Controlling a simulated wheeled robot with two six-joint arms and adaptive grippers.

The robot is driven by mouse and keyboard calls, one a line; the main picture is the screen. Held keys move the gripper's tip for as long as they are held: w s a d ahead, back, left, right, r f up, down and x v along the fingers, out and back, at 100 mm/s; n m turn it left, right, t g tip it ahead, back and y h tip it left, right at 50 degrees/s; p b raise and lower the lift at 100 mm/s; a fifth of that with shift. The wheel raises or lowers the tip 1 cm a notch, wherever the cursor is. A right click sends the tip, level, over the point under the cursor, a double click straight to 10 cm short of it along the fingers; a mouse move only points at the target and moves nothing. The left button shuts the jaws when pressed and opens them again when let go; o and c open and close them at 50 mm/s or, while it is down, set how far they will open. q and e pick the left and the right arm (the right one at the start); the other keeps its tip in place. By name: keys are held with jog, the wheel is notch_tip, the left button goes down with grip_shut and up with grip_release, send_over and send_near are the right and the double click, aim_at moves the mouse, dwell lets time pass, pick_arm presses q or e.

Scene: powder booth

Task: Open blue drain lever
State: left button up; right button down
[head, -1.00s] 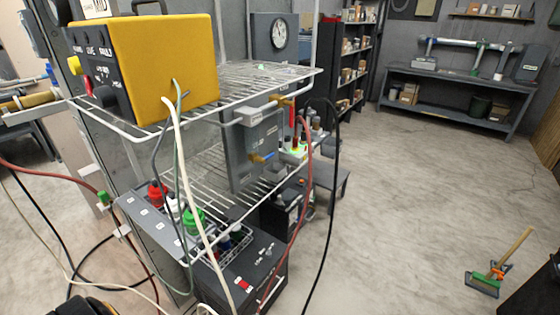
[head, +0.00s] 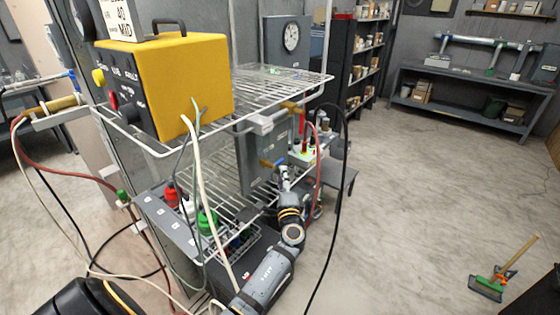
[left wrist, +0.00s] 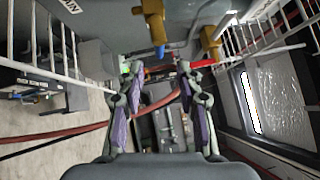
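The blue drain lever (head: 278,163) sits on a brass valve low on the front of the grey panel box (head: 250,160). In the left wrist view the blue lever (left wrist: 161,51) hangs from its brass body (left wrist: 152,20), top centre, beyond the fingertips. My left gripper (head: 284,174) is just below and right of the lever in the head view, partly hidden by its wrist. In the left wrist view my left gripper (left wrist: 160,100) has its two fingers apart with nothing clearly held between them; I see no contact with the lever. My right gripper is not in view.
A second brass valve (head: 292,107) with a red lever (head: 303,132) is above right. Wire shelves (head: 190,140) surround the box, with a yellow unit (head: 185,85) on top. Red and black hoses hang close to my arm. Open floor (head: 410,190) lies to the right.

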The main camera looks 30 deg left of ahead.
aim_at(280, 160)
pick_arm(q)
jog(key=p+x, duration=0.1)
jog(key=x, duration=0.7)
jog(key=shift+w+a+p, duration=0.1)
jog(key=shift+p, duration=0.2)
grip_shut()
